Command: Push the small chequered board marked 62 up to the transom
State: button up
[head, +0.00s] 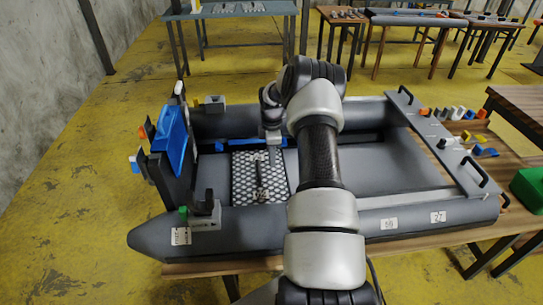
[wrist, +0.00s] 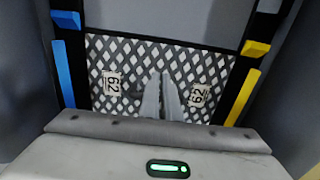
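The chequered board (head: 245,180), black and white, lies flat on the floor of the grey inflatable boat. In the wrist view the board (wrist: 125,62) shows two 62 labels. The dark transom (head: 178,178), with a blue panel on it, stands upright at the boat's left end. A strip of grey floor shows between transom and board. My gripper (head: 272,158) points down over the right part of the board. In the wrist view the fingers of my gripper (wrist: 163,78) are together, with nothing seen between them. I cannot tell whether the tips touch the board.
Grey tubes (head: 400,215) wall the boat on both long sides. A blue strip (wrist: 63,75) and a yellow strip (wrist: 243,97) flank the board. A grey bracket (head: 206,218) sits on the near tube by the transom. A grey plank with black handles (head: 437,145) crosses the right end.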

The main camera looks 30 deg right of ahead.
aim_at(244, 178)
notch_tip(244, 178, down, 6)
jog(key=shift+r+b, duration=0.15)
jog(key=shift+b, duration=1.05)
jog(key=shift+w+a+f+b, duration=0.15)
jog(key=shift+w+a, duration=0.3)
jog(key=shift+a, duration=0.65)
jog(key=shift+w+a+b, duration=0.3)
jog(key=shift+w+a, duration=0.15)
jog(key=shift+a, duration=0.6)
jog(key=shift+w+a+f+b, duration=0.15)
jog(key=shift+w+a, duration=0.3)
jog(key=shift+a, duration=0.65)
jog(key=shift+w+a+r+b, duration=0.1)
jog(key=shift+w+a+b, duration=0.25)
jog(key=shift+a, duration=0.6)
jog(key=shift+w+a+f+b, duration=0.15)
jog(key=shift+w+a, duration=0.4)
jog(key=shift+a, duration=0.45)
jog(key=shift+w+a+r+b, duration=0.2)
jog(key=shift+w+a, duration=0.25)
jog(key=shift+a, duration=0.5)
jog(key=shift+s+d, duration=0.3)
jog(key=shift+d, duration=0.3)
jog(key=shift+s+d, duration=0.25)
jog(key=shift+d, duration=0.3)
notch_tip(244, 178, up, 9)
jog(key=p, duration=0.5)
jog(key=shift+w+r, duration=0.2)
jog(key=shift+w, duration=0.05)
jog(key=shift+d, duration=0.1)
